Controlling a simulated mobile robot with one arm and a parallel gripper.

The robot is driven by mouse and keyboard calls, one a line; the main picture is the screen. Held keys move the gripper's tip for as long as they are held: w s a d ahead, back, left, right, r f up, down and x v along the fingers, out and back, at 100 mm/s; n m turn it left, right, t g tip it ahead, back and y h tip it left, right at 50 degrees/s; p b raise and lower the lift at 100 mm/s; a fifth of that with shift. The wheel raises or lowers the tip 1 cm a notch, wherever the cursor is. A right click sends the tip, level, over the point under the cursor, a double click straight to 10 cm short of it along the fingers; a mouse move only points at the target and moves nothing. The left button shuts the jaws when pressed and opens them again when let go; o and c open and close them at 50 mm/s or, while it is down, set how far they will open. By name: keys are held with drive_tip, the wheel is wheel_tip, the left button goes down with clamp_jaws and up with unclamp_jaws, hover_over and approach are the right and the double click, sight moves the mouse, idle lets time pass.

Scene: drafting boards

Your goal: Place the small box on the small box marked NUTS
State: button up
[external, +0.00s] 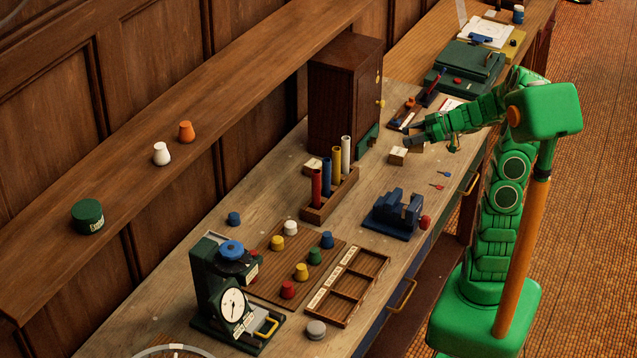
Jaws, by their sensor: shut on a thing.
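My gripper (414,136) is at the end of the green arm, low over the bench to the right of the dark wooden cabinet. It is shut on a small tan box (415,147), which is partly hidden by the fingers. Another small tan box with a pale label (398,155) is just in front of and below the fingers, on the bench. I cannot tell whether the two boxes touch. The labels are too small to read, so I cannot tell which is marked NUTS.
The dark wooden cabinet (333,100) stands close to the left of my gripper. A rack (322,211) with several colored tubes and a blue vise-like block (388,216) are nearer. A green case (470,63) lies beyond. Bare bench lies between the rack and the vise.

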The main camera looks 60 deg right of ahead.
sight(418, 130)
drive_tip(key=shift+s+d+r, duration=0.35)
drive_tip(key=shift+d+r, duration=0.2)
drive_tip(key=shift+r, duration=0.05)
drive_tip(key=shift+s+d+r, duration=0.3)
drive_tip(key=shift+d+r, duration=0.2)
drive_tip(key=shift+r, duration=0.1)
drive_tip(key=shift+w+d+f, duration=1.4)
drive_tip(key=shift+w+f, duration=0.3)
drive_tip(key=shift+w, duration=0.1)
drive_tip(key=shift+w+d+f, duration=1.45)
drive_tip(key=shift+w+f, duration=0.2)
drive_tip(key=shift+w, duration=0.2)
drive_tip(key=shift+w+d+f, duration=1.4)
drive_tip(key=shift+w+f, duration=0.3)
drive_tip(key=shift+w, duration=0.1)
drive_tip(key=shift+f, duration=1.45)
drive_tip(key=o, duration=1.1)
drive_tip(key=shift+c, duration=0.2)
